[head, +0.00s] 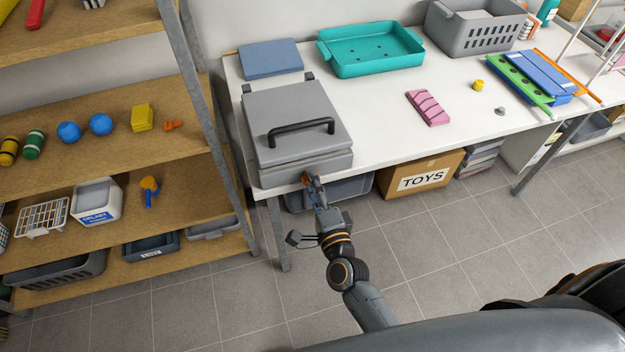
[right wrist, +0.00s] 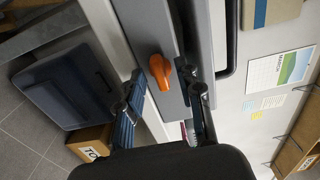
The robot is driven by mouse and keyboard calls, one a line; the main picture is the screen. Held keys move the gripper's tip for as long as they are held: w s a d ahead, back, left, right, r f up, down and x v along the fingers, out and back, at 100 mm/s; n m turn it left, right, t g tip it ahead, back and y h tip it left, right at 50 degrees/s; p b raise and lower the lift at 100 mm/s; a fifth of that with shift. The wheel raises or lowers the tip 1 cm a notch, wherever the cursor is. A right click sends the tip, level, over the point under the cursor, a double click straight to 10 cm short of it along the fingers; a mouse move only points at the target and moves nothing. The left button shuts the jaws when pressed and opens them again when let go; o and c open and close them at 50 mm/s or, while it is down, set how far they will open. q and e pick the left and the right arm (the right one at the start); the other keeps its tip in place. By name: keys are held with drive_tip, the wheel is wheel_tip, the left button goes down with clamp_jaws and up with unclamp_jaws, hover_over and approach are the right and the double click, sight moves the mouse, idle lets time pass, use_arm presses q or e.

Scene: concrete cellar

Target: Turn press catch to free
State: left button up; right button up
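The press (head: 297,125) is a grey box with a flat lid and a black bar handle (head: 300,126), standing at the left end of the white table. Its lid looks down. The catch (right wrist: 160,72) is an orange knob on the press's front face; in the head view only a little orange (head: 305,179) shows beside my fingers. My right gripper (head: 314,186) is at the front of the press. In the right wrist view its two fingers (right wrist: 163,88) are apart, one on each side of the catch; I cannot tell whether they touch it. My left gripper is not in view.
The table (head: 380,120) holds a blue slab (head: 270,58), a teal tray (head: 370,50), a pink block (head: 427,108) and a grey basket (head: 475,30). A wooden shelf rack (head: 110,165) stands at the left. A TOYS box (head: 422,175) is under the table. Tiled floor lies in front.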

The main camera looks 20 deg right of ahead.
clamp_jaws()
drive_tip(key=n+p, duration=0.2)
drive_tip(key=n, duration=0.2)
drive_tip(key=shift+n, duration=0.3)
